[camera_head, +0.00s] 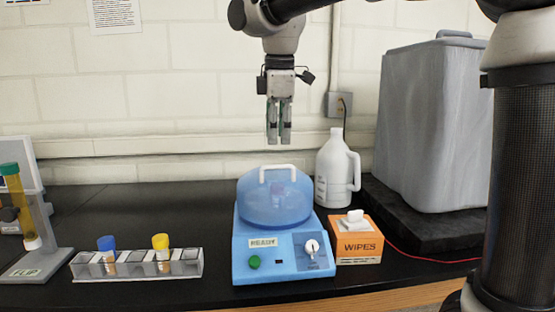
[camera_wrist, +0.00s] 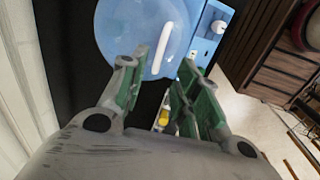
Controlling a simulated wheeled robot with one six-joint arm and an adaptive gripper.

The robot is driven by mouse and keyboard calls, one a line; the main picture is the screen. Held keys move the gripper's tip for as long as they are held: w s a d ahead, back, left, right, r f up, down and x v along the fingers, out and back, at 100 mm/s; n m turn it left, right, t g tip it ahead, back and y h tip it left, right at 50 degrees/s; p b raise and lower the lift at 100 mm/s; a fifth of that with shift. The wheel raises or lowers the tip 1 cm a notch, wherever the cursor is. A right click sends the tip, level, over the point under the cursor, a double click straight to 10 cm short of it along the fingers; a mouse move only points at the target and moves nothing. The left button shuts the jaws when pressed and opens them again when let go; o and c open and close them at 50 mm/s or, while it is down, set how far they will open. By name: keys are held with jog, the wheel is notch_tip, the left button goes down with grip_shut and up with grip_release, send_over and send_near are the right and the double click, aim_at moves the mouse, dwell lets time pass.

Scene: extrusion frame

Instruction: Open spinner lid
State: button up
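The spinner (camera_head: 283,252) is a light blue box on the black bench, with a READY label, a green button and a white knob on its front. Its translucent blue domed lid (camera_head: 258,207) is down on top and carries a white bar handle (camera_head: 277,168). My gripper (camera_head: 278,138) hangs pointing down above the lid, clear of the handle and empty. In the wrist view the green-padded fingers (camera_wrist: 158,95) are apart, with the lid (camera_wrist: 120,32) and white handle (camera_wrist: 163,46) beyond them.
An orange wipes box (camera_head: 358,246) and a white jug (camera_head: 333,172) stand close on the spinner's right. A large grey bin (camera_head: 430,125) is behind them. A clear rack (camera_head: 137,265) with blue-capped and yellow-capped tubes is on the left. The bench between rack and wall is clear.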

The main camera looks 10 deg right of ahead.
aim_at(278, 167)
jog(key=f, duration=0.2)
jog(key=w+f, duration=0.1)
jog(key=f, duration=0.4)
jog(key=shift+w+d+f, duration=0.1)
jog(key=shift+w+f, duration=0.1)
jog(key=shift+f, duration=0.05)
grip_shut()
